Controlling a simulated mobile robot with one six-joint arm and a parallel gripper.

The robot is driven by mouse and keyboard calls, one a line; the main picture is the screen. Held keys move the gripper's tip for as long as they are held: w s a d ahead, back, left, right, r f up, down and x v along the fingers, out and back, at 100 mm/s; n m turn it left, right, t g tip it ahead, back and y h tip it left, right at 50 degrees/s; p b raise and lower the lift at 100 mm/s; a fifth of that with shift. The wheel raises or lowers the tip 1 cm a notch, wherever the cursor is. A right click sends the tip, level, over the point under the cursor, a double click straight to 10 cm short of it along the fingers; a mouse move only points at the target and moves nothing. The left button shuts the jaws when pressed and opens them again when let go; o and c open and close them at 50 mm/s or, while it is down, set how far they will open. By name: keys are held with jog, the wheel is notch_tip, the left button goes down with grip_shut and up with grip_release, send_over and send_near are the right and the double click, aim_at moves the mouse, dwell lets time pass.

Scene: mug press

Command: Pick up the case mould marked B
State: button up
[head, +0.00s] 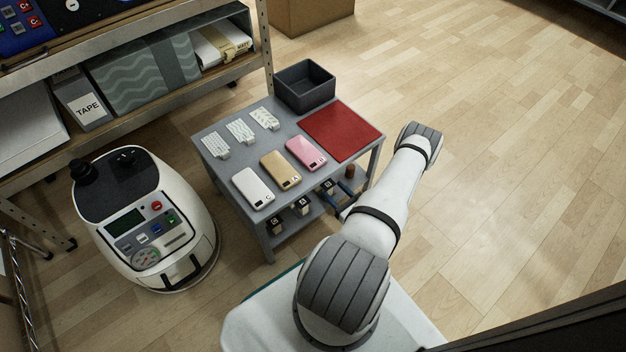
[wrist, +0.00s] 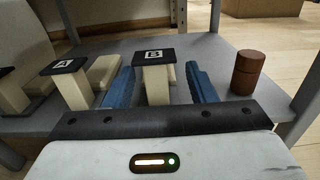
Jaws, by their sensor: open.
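The case mould marked B (wrist: 153,57) stands upright on the lower shelf of the grey table. It has a black top plate with a white B label and a pale cream body; its lower part is hidden behind my gripper's dark bar. My gripper (wrist: 160,82) is open, with one blue finger on each side of mould B and a visible gap on both sides. In the head view my gripper (head: 343,198) reaches into the lower shelf from the right, partly hidden by my arm. Mould B (head: 327,186) shows small there.
Mould A (wrist: 64,67) stands to the left, with another mould (wrist: 12,90) at the left edge. A brown cylinder (wrist: 249,73) stands right of the right finger. Phones, a red mat (head: 341,130) and a dark bin (head: 305,87) are on the tabletop above.

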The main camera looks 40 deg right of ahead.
aim_at(325, 184)
jog(key=w+b, duration=0.1)
jog(key=w, duration=0.2)
jog(key=w+a+b, duration=0.1)
jog(key=w, duration=0.1)
jog(key=shift+w+f+b, duration=0.2)
jog(key=shift+w+b, duration=0.05)
jog(key=shift+b, duration=0.05)
jog(key=shift+w+r, duration=0.15)
jog(key=shift+w, duration=0.3)
grip_shut()
